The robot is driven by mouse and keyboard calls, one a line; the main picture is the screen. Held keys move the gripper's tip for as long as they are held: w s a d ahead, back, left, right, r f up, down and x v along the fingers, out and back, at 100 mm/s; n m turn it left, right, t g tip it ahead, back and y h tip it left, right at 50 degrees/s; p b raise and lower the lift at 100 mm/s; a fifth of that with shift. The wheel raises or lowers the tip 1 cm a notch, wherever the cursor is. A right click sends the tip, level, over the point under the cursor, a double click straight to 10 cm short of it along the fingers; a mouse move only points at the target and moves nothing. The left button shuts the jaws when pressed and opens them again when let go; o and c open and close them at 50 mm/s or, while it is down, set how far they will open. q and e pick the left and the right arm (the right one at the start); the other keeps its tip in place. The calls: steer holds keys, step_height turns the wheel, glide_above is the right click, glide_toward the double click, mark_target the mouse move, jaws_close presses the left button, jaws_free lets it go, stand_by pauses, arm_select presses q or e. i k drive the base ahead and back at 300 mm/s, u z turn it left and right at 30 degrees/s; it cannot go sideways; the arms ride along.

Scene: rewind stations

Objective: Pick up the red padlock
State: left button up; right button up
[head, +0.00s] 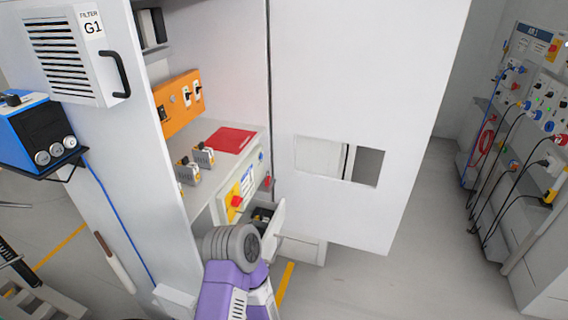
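I cannot make out a red padlock with certainty. A small red item (268,181) shows at the right edge of the control panel, too small to identify. A red knob (236,201) sits on the panel's yellow plate. An open drawer (276,218) below the panel holds dark items with a bit of yellow; its inside is partly hidden. One of my arms, purple with a grey round joint, rises from the bottom edge in front of the drawer. Its gripper does not show, and neither does the other one.
A red flat sheet (231,139) and two grey blocks (203,157) lie on the cabinet shelf. An orange switch box (180,103) is behind them. A large white cabinet door (365,75) stands open at right. A cabled station (540,100) is far right; floor between is clear.

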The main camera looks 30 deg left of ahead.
mark_target(268, 179)
steer(key=i, duration=1.45)
steer(key=u, duration=1.85)
